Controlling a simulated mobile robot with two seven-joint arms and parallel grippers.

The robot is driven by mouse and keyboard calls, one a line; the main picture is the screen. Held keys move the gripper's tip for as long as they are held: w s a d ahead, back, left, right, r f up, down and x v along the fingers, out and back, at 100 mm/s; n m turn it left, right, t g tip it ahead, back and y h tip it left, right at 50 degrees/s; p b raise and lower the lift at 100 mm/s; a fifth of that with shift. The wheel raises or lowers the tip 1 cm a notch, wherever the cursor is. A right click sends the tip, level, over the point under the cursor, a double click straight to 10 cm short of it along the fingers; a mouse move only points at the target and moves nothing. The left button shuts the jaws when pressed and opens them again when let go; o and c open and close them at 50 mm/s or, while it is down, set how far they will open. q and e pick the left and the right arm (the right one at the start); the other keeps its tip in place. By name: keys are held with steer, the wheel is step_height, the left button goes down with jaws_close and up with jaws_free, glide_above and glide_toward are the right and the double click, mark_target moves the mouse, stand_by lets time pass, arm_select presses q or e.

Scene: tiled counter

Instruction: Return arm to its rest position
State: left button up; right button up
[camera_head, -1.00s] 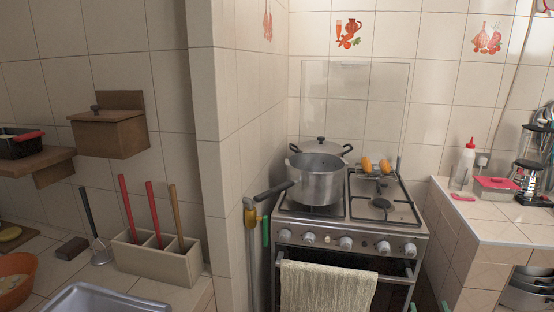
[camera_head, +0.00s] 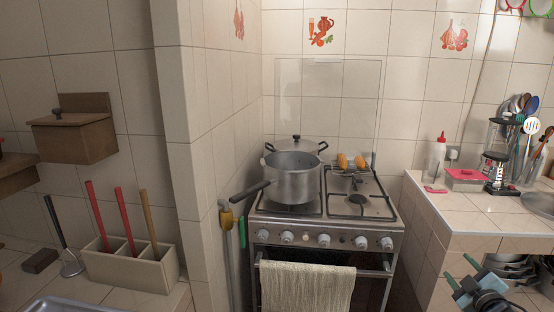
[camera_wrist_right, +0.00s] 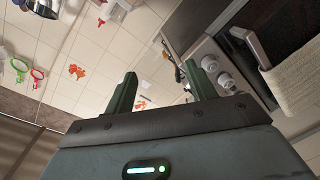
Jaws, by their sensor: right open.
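My right gripper (camera_head: 461,271) shows at the bottom right of the head view, in front of the counter side and right of the stove. Its two green fingers are apart with nothing between them. In the right wrist view the open fingers (camera_wrist_right: 160,78) point up the picture, with tiled wall behind them and the stove front to the right. My left gripper is in neither view.
The stove (camera_head: 325,225) holds a grey pot (camera_head: 293,182) with its handle sticking out left. A towel (camera_head: 305,287) hangs on its front. The tiled counter (camera_head: 450,212) lies right, near my right gripper. A utensil box (camera_head: 130,266) stands left.

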step_height(320, 180, down, 4)
steer(key=s+d+m+g+h, duration=0.2)
steer(key=m+g, duration=0.1)
steer(key=m, duration=0.1)
steer(key=s+a+f+g+y, duration=0.3)
steer(key=s+a+f+y, duration=0.1)
steer(key=s+a+f, duration=1.4)
steer(key=s+a+f+m+g+y, duration=0.1)
steer(key=s+a+f+g, duration=0.1)
steer(key=s+a, duration=0.9)
steer(key=s+a+f+m+g+y, duration=0.15)
steer(key=s+a, duration=0.45)
steer(key=s, duration=0.9)
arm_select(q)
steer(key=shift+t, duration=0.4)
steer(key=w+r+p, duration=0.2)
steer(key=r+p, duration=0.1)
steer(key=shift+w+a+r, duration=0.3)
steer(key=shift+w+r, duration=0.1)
arm_select(e)
steer(key=shift+t, duration=0.75)
steer(key=w+r, duration=0.2)
steer(key=r, duration=0.1)
steer(key=shift+w+a+r, duration=0.15)
steer(key=shift+w+r, duration=0.05)
steer(key=shift+w, duration=0.2)
